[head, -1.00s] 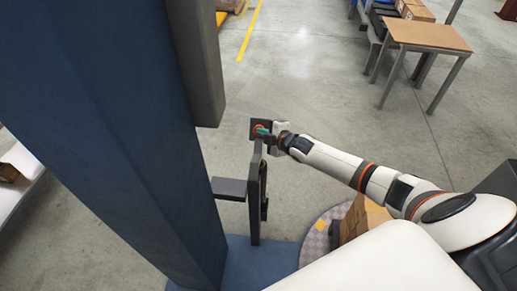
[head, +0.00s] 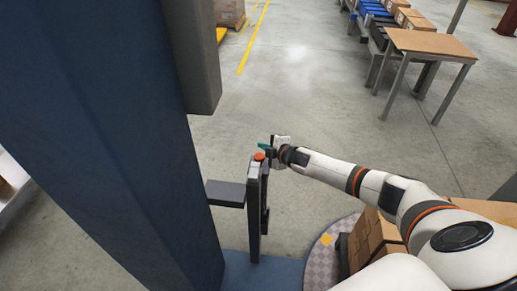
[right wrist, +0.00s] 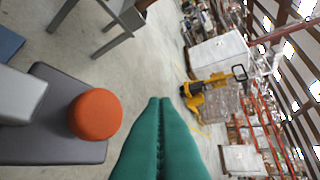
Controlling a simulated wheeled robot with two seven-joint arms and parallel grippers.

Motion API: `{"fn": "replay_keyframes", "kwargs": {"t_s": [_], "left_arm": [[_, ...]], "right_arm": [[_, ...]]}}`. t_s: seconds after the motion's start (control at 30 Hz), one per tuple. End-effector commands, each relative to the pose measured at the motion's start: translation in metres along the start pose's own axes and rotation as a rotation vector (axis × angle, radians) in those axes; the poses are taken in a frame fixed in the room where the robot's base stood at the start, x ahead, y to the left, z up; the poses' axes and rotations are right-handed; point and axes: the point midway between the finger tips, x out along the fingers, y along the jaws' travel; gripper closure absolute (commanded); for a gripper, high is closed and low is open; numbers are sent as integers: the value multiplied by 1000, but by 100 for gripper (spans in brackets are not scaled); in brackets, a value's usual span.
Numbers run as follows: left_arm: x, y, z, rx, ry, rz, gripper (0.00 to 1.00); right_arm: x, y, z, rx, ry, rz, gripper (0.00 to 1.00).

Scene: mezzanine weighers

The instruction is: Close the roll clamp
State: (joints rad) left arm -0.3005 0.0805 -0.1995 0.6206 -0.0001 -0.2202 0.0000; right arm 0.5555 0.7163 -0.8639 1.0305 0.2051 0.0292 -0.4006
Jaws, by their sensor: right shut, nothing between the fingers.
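An orange round knob (head: 259,156) sits at the top of a dark upright post (head: 254,215). In the right wrist view the knob (right wrist: 95,115) stands out from a dark grey plate (right wrist: 55,152). I cannot tell which part is the roll clamp. My right gripper (head: 264,146) is just above and beside the knob, and its teal fingers (right wrist: 160,135) are shut together with nothing between them. In the wrist view the fingers are apart from the knob, to its right. My left gripper is not in view.
A large blue column (head: 90,130) with a grey housing (head: 195,50) fills the left. A grey ledge (head: 226,193) juts from near the post. Cardboard boxes (head: 374,243) stand on a round patterned plate (head: 325,250). A brown-topped table (head: 430,43) stands far right. Open floor lies beyond.

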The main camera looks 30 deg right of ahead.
Motion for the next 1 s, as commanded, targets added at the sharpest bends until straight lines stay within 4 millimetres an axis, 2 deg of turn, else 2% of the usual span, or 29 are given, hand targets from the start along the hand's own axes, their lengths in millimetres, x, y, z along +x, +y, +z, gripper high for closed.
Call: {"fn": "replay_keyframes", "kwargs": {"t_s": [0.03,0.3,1.0], "left_arm": [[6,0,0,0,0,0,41],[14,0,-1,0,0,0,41],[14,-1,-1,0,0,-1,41]], "right_arm": [[3,7,-2,1,0,0,100],[6,18,-5,0,-1,0,100],[4,21,-6,0,0,1,100]]}}
